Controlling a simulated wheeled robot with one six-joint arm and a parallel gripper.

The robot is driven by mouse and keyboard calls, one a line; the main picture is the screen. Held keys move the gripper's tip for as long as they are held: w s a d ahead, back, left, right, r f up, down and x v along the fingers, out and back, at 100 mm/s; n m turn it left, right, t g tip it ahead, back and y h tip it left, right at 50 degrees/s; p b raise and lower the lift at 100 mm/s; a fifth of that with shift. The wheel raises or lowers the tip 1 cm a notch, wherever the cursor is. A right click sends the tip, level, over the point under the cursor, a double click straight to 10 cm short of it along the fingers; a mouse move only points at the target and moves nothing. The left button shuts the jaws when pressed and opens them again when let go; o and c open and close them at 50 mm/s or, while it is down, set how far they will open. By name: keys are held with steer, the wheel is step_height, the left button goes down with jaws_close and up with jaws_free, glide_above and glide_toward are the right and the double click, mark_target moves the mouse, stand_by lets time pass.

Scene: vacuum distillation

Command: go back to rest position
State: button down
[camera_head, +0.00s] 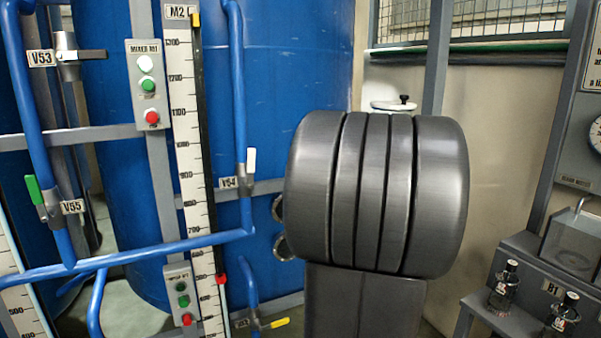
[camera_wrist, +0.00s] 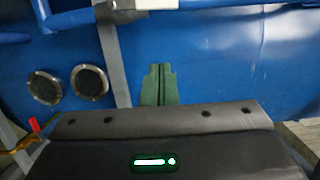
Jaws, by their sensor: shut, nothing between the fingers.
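My gripper (camera_wrist: 160,70) shows in the wrist view as two green fingers standing side by side. They are shut together with nothing between them. They point toward the blue tank wall (camera_wrist: 235,60), and I cannot tell how far away it is. In the head view my dark grey arm fills the middle and hides part of the blue tank (camera_head: 290,40); the gripper itself is not visible there.
In the head view, blue pipes with valves and a button box (camera_head: 148,85) stand left, beside a measuring scale (camera_head: 185,130). Bottles (camera_head: 504,286) stand on a grey bench at right. The wrist view shows two round ports (camera_wrist: 89,80) and a red-tipped handle (camera_wrist: 35,125).

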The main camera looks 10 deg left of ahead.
stand_by(0.3)
steer(key=w+a+p, duration=0.4)
steer(key=a+p, duration=0.1)
steer(key=a, duration=0.5)
steer(key=shift+w+m, duration=0.4)
steer(key=shift+a+r, duration=0.1)
steer(key=shift+s+a, duration=0.1)
